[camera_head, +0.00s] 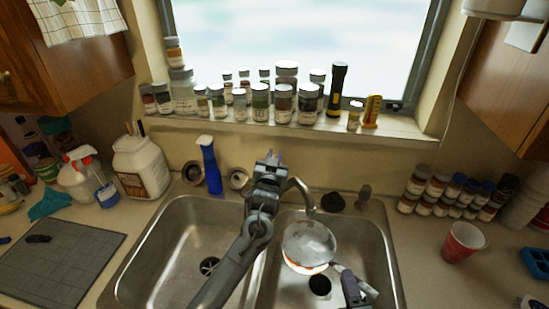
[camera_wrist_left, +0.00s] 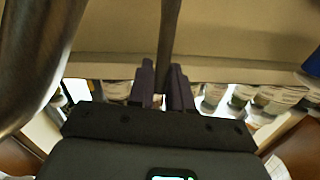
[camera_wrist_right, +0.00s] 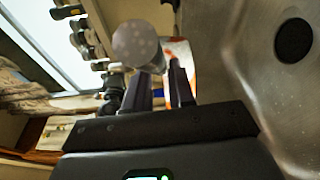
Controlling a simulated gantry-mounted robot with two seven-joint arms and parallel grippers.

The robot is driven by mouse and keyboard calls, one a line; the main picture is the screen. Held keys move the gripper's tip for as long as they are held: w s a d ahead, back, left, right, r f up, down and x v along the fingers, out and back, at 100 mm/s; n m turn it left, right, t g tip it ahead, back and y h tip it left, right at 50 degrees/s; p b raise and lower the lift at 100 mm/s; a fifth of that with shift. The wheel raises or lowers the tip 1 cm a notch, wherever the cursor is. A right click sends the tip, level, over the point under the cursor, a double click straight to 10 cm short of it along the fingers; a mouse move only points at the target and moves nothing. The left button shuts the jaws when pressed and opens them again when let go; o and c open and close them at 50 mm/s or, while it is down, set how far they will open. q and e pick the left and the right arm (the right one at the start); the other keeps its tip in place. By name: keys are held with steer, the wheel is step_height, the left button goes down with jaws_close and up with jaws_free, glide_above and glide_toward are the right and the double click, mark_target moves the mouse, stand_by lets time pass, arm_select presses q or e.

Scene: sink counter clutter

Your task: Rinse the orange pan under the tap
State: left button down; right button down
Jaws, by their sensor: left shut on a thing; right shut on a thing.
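The orange pan (camera_head: 308,247) is over the right sink basin (camera_head: 385,265), below the tap spout (camera_head: 304,197). Its inside looks pale and glossy, and orange shows along its lower rim. My right gripper (camera_head: 345,277) is shut on the pan's pale handle (camera_wrist_right: 137,45). The orange pan body (camera_wrist_right: 181,58) shows behind the fingers in the right wrist view. My left gripper (camera_head: 271,159) is behind the sink by the tap. In the left wrist view it is shut on a thin dark upright bar (camera_wrist_left: 168,35), apparently the tap's lever. Whether water flows is unclear.
The left basin (camera_head: 180,250) is empty. Jars line the windowsill above. A red cup (camera_head: 463,241) and several spice jars (camera_head: 440,190) stand right of the sink. A grey mat (camera_head: 60,262) lies at left.

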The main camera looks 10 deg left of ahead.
arm_select(q)
steer(key=shift+r, duration=0.1)
steer(key=shift+w+r+g, duration=0.35)
steer(key=shift+w+g, duration=0.15)
steer(key=shift+g, duration=0.2)
steer(key=shift+w+a+g, duration=0.1)
steer(key=shift+w+g, duration=0.3)
steer(key=shift+g, duration=0.2)
steer(key=c, duration=1.1)
jaws_free()
steer(key=shift+s+r, duration=0.1)
steer(key=shift+s, duration=0.05)
steer(key=v, duration=1.1)
steer(key=shift+s, duration=0.35)
